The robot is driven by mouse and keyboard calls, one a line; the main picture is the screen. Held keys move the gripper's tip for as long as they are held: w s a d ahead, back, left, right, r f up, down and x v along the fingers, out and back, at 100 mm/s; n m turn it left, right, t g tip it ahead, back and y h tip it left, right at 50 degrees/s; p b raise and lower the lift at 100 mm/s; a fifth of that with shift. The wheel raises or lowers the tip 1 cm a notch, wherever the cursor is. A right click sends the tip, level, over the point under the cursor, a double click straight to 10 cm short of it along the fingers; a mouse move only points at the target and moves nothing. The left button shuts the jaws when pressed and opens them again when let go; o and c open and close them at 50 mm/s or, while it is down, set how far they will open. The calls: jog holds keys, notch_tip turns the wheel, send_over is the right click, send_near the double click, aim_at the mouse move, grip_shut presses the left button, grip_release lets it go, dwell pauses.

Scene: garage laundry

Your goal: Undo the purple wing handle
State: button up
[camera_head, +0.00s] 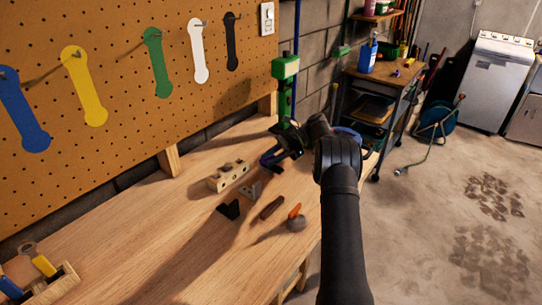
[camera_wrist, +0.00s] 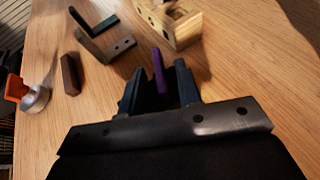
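The purple wing handle (camera_wrist: 158,70) shows in the wrist view as a narrow upright purple piece between my two fingers. My gripper (camera_wrist: 161,78) is open, one dark finger on each side of the purple piece, with a small gap seeming to show on both sides. I cannot tell whether either finger touches it. What the handle is fixed to is hidden behind my gripper. In the head view my gripper (camera_head: 284,150) is low over the far end of the workbench, and I cannot make out the handle clearly there.
A wooden block with holes (camera_head: 228,176) lies left of my gripper on the workbench (camera_head: 150,245). Nearby lie a black bracket (camera_head: 230,209), a grey bracket (camera_head: 251,190), a brown bar (camera_head: 271,208) and an orange-handled tool (camera_head: 295,211). A green machine (camera_head: 286,68) stands behind.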

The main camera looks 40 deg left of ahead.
jog(key=shift+r, duration=0.25)
jog(key=shift+y, duration=0.4)
